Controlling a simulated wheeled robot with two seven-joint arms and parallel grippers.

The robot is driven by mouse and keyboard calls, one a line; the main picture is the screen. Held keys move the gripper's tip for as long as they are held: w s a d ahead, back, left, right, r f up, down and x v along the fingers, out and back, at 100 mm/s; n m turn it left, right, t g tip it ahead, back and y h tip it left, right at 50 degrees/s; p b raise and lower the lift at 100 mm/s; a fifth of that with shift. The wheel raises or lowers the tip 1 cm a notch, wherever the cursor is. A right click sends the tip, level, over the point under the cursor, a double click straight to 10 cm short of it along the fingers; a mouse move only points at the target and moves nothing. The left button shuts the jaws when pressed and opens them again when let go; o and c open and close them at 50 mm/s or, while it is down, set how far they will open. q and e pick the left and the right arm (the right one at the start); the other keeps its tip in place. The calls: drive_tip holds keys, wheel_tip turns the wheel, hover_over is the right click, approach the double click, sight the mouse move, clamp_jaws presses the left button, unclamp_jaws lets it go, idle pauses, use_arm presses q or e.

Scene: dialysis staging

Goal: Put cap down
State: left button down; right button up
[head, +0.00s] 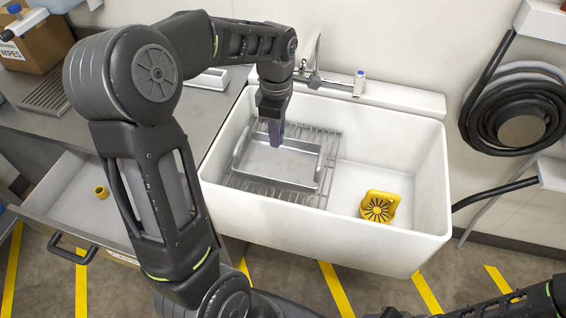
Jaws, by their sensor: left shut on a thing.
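My left gripper (276,140) points down over the metal tray (310,180) in the left part of the white sink. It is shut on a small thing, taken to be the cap. A bluish-purple piece shows at the fingertips, but I cannot tell cap from fingers there. The gripper looks above the tray floor; whether anything touches the tray is unclear. My right gripper is out of view; only dark parts of my arm show at the bottom right.
The tray sits on a wire rack (255,185) in the sink (345,225). A yellow slotted piece (379,207) lies at the sink's right. An open drawer (60,195) at left holds a small yellow ring-like piece (101,191). A coiled black hose (490,115) hangs at right.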

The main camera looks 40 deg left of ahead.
use_arm(q)
hover_over(282, 166)
drive_tip(key=s+d, duration=0.1)
drive_tip(key=s, duration=0.3)
wheel_tip(282, 166, down, 13)
drive_tip(key=shift+d+f, duration=0.1)
drive_tip(key=shift+w, duration=0.4)
drive_tip(key=shift+p, duration=0.3)
drive_tip(key=shift+w+a, duration=0.2)
drive_tip(key=shift+w, duration=0.1)
drive_tip(key=shift+w+a+f+p, duration=0.25)
drive_tip(key=shift+w+p, duration=0.1)
drive_tip(key=shift+w, duration=0.3)
drive_tip(key=shift+w+a+f+p, duration=0.2)
drive_tip(key=shift+w+p, duration=0.1)
drive_tip(key=shift+w, duration=0.3)
drive_tip(key=shift+f, duration=0.2)
